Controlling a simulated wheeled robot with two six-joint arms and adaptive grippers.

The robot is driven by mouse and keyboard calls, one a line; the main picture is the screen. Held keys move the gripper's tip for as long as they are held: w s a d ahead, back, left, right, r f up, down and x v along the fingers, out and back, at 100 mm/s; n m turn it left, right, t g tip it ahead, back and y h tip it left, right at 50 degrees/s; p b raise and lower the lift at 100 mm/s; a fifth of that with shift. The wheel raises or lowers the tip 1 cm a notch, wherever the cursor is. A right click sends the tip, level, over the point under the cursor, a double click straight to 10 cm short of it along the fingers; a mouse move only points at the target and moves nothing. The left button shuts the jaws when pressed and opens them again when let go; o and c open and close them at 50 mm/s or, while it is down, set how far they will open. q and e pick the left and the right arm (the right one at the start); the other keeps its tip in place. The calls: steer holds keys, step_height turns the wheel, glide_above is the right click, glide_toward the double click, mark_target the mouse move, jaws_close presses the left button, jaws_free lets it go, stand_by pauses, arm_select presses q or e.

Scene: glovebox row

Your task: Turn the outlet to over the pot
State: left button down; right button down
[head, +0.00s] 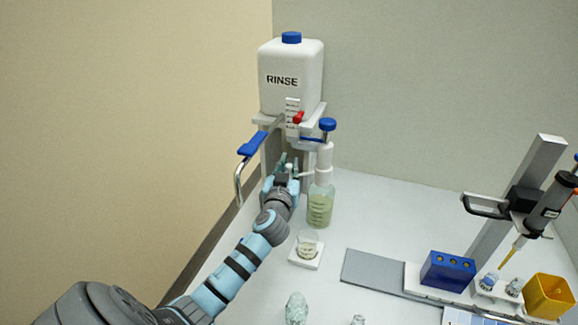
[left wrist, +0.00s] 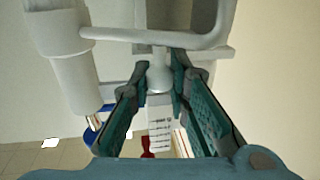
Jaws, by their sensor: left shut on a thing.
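The outlet (head: 305,175) is a pale tube leaving the white dispenser body (head: 325,160) on a bottle of green liquid (head: 320,205). It points left, away from above the pot. In the left wrist view, which looks upside down, the outlet (left wrist: 150,37) bends across the top and a rounded pale knob (left wrist: 159,76) sits between the fingers. My left gripper (head: 286,167) is shut on this knob, left of the bottle; it also shows in the left wrist view (left wrist: 160,90). The pot (head: 308,243) is a small glass vessel in front of the bottle. My right gripper is not in view.
The white RINSE tank (head: 290,78) stands on a bracket behind, with a red tap (head: 298,117) and a blue-handled lever (head: 252,143) at left. The pot's white pad (head: 305,258) has clear table around it. A blue block (head: 447,271) and yellow bin (head: 549,295) are at right.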

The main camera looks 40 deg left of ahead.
arm_select(q)
steer(key=shift+w+a+m+t+h, duration=0.2)
steer(key=shift+a+m+t+h, duration=0.15)
steer(key=shift+m+h, duration=0.2)
steer(key=m+h, duration=0.1)
steer(key=w+a+t+h, duration=0.1)
steer(key=h, duration=0.1)
steer(key=shift+w+m, duration=0.1)
steer(key=shift+m, duration=0.25)
steer(key=c, duration=1.5)
jaws_free()
steer(key=shift+d, duration=0.1)
steer(key=v, duration=1.2)
steer(key=shift+r, duration=0.1)
